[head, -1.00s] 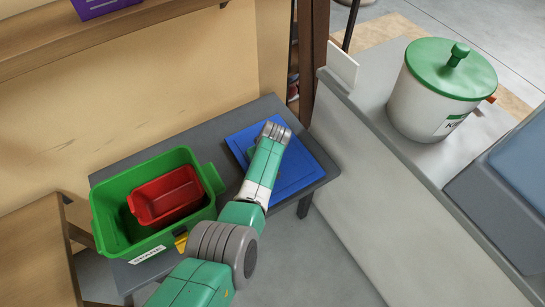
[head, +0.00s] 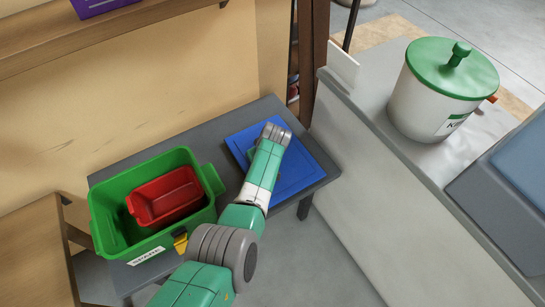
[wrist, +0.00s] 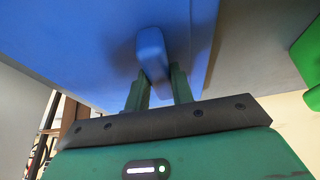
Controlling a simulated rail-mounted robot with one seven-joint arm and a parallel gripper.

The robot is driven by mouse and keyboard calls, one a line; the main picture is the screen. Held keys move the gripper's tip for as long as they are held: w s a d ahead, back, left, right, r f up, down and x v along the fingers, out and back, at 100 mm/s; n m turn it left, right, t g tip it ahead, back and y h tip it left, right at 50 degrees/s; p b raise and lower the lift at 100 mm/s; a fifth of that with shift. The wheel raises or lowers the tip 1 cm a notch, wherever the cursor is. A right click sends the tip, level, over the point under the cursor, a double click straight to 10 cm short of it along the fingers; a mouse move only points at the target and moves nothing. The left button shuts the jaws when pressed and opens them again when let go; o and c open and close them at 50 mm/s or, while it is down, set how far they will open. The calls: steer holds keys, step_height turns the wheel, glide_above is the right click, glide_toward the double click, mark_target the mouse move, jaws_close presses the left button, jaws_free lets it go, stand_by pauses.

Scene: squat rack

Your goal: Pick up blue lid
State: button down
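The blue lid (head: 290,165) lies flat on a grey table, and my arm covers part of its left side in the head view. In the wrist view the lid (wrist: 75,35) fills the upper left, with a rounded blue handle (wrist: 151,50) standing out from it. My gripper (wrist: 161,80) has its two fingers on either side of this handle, with a narrow gap between them. They appear closed on the handle. In the head view my wrist hides the fingers and handle.
A green crate (head: 103,222) holding a red bin (head: 165,196) stands on the grey table (head: 150,150), left of the lid. A white counter (head: 375,135) with a green-lidded white bucket (head: 425,105) rises to the right. A wooden shelf (head: 130,35) runs above at the back.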

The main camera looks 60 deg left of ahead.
step_height(320, 180, up, 11)
steer(key=p, duration=0.7)
steer(key=shift+f, duration=0.2)
